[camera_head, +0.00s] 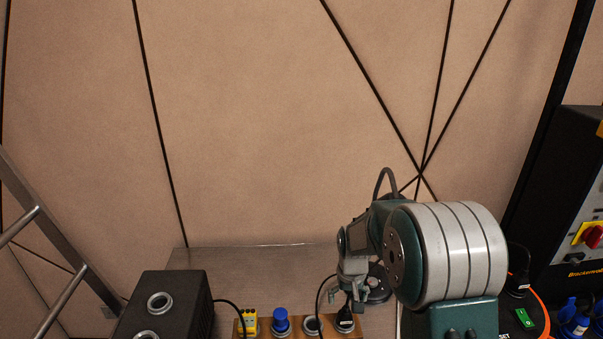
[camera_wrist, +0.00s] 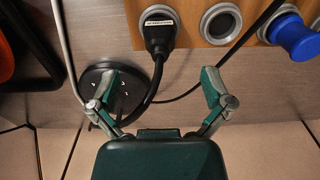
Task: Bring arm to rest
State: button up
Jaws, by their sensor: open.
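My arm (camera_head: 455,255) reaches forward from the lower right in the head view, with its wrist bent downward. My gripper (camera_wrist: 158,80) is open and empty in the wrist view, its two fingers spread wide apart. In the head view my gripper (camera_head: 352,288) hangs over the metal table, close to the socket board. A black plug (camera_wrist: 158,36) with a white label sits in a socket of the wooden board, ahead of the fingers. It also shows in the head view (camera_head: 345,319). I cannot tell whether the fingers touch anything.
A black round disc (camera_wrist: 116,92) lies behind the left finger. Beside the plug are an empty socket (camera_wrist: 221,23) and a blue plug (camera_wrist: 297,38). Cables cross near the gripper. A black box (camera_head: 165,305), ladder (camera_head: 62,245) and control cabinet (camera_head: 560,190) flank the table. The table's back is clear.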

jog(key=s+r+t, duration=0.1)
jog(key=s+r, duration=0.5)
jog(key=r, duration=0.2)
jog(key=s+r+t, duration=0.2)
jog(key=s+r, duration=0.3)
jog(key=r, duration=0.4)
jog(key=s+r+t, duration=0.1)
jog(key=s+r, duration=0.1)
jog(key=s, duration=0.5)
jog(key=s+r+t, duration=0.1)
jog(key=s+r, duration=0.2)
jog(key=s, duration=0.5)
jog(key=shift+d, duration=0.1)
